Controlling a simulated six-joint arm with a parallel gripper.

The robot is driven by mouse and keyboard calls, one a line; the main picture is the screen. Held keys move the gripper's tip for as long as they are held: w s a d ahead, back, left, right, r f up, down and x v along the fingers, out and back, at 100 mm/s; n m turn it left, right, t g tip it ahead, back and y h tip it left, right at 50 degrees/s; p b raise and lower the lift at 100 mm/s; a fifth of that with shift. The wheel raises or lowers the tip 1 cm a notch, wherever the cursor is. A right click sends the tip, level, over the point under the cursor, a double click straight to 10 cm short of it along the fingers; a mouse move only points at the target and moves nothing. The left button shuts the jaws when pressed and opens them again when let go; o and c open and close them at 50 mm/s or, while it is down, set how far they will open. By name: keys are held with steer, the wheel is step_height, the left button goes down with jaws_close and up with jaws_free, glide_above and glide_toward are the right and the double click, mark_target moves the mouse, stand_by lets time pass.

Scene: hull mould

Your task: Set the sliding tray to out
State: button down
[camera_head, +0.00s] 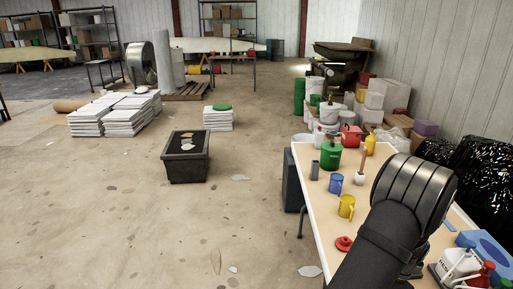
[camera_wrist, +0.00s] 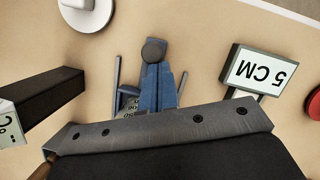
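I cannot make out the sliding tray for certain in either view. In the wrist view a blue piece (camera_wrist: 158,88) with a dark round end lies over the tan table, just beyond the grey bolted bar of my gripper (camera_wrist: 165,128). A thin grey strip stands on each side of the blue piece; I cannot tell whether these are my fingers or parts of a fixture. Small printed marks beside the blue piece are partly hidden by the bar. In the head view my dark arm hides the gripper and part of the table.
A sign reading 5 CM (camera_wrist: 258,72) and a dark block (camera_wrist: 52,102) flank the blue piece. The workbench (camera_head: 317,204) holds mugs, a green can (camera_head: 330,156), a red lid (camera_head: 344,243) and bottles (camera_head: 458,263). A dark tub (camera_head: 186,165) stands on open floor.

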steer(key=shift+s+a+f, duration=0.1)
steer(key=shift+a+f, duration=0.05)
steer(key=shift+f, duration=0.1)
steer(key=c, duration=1.2)
jaws_free()
steer(key=w+d+r+n+g+h, duration=0.1)
steer(key=w+r+n, duration=0.25)
steer(key=r, duration=0.45)
steer(key=w+r+n+g, duration=0.1)
steer(key=w+r+n, duration=0.1)
steer(key=r+n, duration=0.4)
steer(key=shift+m, duration=0.65)
steer(key=x, duration=1)
steer(key=s+x, duration=0.1)
steer(key=x, duration=0.4)
steer(key=shift+s+f, duration=0.15)
steer(key=shift+s, duration=0.1)
